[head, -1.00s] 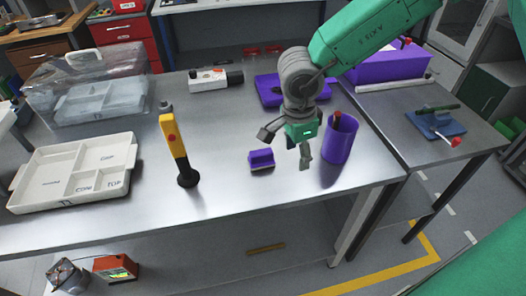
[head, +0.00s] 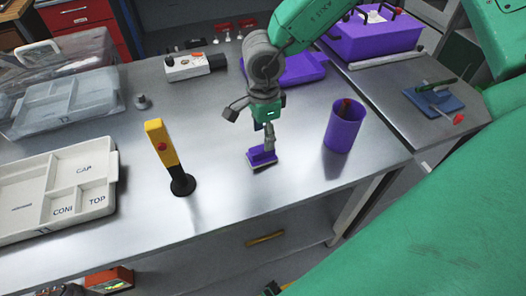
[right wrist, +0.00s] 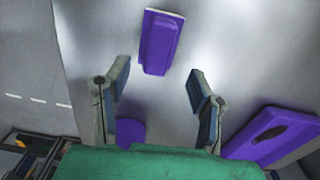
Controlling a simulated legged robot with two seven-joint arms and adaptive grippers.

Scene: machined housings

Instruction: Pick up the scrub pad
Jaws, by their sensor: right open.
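The scrub pad, a small purple block with a raised grip and a pale base edge (head: 261,157), lies on the metal table, left of the purple cup. It also shows in the right wrist view (right wrist: 160,42), beyond and between the fingertips. My right gripper (head: 250,129) is open and empty, hanging over the table just above and behind the pad; one finger overlaps the pad's top in the head view. I cannot tell whether they touch there, but the right wrist view (right wrist: 158,84) shows a gap between fingers and pad. My left gripper is not in view.
A purple cup (head: 342,128) with something red inside stands right of the pad. A yellow-and-black upright device (head: 162,145) stands left. A white divided tray (head: 105,199) lies far left. A purple tray (head: 312,69) lies behind my gripper. The table front is clear.

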